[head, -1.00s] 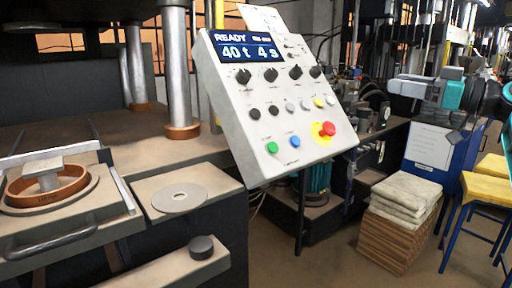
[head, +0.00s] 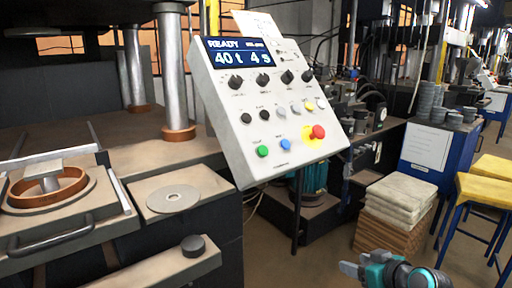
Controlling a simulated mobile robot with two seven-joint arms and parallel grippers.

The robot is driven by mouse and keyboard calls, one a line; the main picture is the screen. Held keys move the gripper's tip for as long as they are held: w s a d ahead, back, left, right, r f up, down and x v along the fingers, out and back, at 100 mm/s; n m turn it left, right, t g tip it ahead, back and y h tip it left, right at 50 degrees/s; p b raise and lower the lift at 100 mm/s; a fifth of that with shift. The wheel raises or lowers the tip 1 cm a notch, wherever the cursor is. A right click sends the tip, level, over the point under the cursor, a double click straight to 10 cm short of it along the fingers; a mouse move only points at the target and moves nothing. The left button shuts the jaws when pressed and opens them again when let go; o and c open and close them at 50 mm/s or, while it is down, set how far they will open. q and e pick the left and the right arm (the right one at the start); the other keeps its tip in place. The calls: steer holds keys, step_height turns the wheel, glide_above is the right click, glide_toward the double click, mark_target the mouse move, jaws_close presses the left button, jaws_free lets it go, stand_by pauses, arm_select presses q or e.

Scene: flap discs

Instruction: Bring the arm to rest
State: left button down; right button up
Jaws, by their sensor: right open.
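My right gripper (head: 357,269) is at the bottom right of the head view, low in front of the stacked sacks. It is teal and grey, points left, and is open with nothing seen between its fingers. It is apart from everything around it. My left gripper is not in view. The control panel (head: 232,135) stands tilted in the middle, its display reading READY, 40 t and 4 s.
The press table at left carries an orange ring (head: 75,191) in a tray with a handle. A flat disc (head: 173,198) lies beside it. Stacked sacks (head: 402,193), a blue cabinet (head: 428,150) with grey stacks on top, and yellow-topped stools (head: 487,188) stand at right.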

steer(key=s+a+f+m+h, duration=0.1)
steer(key=s+a+f, duration=0.2)
steer(key=s+f, duration=0.75)
steer(key=s+a, duration=0.2)
steer(key=s, duration=0.6)
steer(key=s+a+h+p, duration=0.1)
steer(key=s+a, duration=0.1)
steer(key=s, duration=0.6)
steer(key=shift+s+a+f+m, duration=0.25)
steer(key=shift+s+a+m, duration=0.05)
steer(key=shift+s+a, duration=0.1)
